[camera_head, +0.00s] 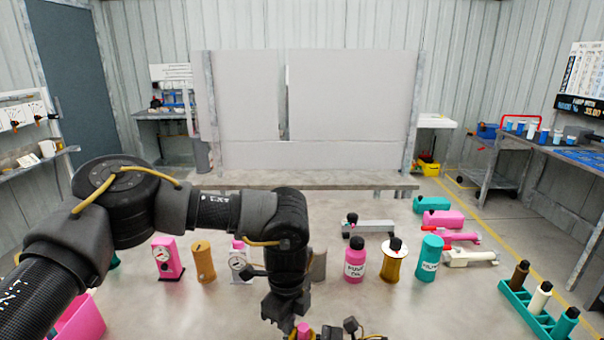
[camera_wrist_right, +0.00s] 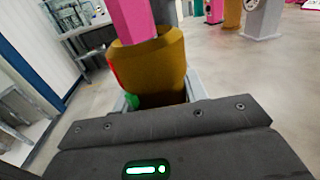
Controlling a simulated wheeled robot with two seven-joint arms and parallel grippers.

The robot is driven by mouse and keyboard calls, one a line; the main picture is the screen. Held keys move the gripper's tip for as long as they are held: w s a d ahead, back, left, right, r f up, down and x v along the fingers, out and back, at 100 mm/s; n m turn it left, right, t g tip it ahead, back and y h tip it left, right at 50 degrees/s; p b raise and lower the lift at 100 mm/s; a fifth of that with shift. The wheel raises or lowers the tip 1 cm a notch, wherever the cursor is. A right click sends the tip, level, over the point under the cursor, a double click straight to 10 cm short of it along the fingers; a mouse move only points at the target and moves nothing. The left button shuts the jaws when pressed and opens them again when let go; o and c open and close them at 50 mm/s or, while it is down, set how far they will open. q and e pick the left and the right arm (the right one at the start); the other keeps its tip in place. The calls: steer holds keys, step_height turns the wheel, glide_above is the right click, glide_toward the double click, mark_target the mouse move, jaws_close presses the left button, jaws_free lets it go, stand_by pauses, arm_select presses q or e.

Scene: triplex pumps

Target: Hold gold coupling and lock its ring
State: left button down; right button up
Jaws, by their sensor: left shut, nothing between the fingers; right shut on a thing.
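The gold coupling (camera_wrist_right: 150,65) stands between the grey fingers of my right gripper (camera_wrist_right: 163,92) in the right wrist view, and the gripper is shut on it. A pink part (camera_wrist_right: 132,20) rises from its top. A red mark and a green tab show on its left side. In the head view my left gripper (camera_head: 284,318) points down at the bottom edge, shut and empty. A small pink piece (camera_head: 303,331) shows close beside it. The coupling is mostly hidden or out of frame there, and I cannot tell whether the left fingers touch it.
Several bottles and gauges stand on the grey surface, among them a pink bottle (camera_head: 355,262), a gold spool (camera_head: 393,262), a teal bottle (camera_head: 429,258) and a pink gauge (camera_head: 167,258). A green rack (camera_head: 528,312) is at the right. A pink bin (camera_head: 80,320) is lower left.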

arm_select(q)
steer(key=shift+s, duration=0.4)
steer(key=shift+w+a, duration=0.1)
steer(key=shift+a, duration=0.1)
steer(key=shift+w+a, duration=0.1)
steer(key=shift+a, duration=0.15)
step_height(320, 180, up, 6)
stand_by(0.5)
arm_select(e)
steer(key=o, duration=1.3)
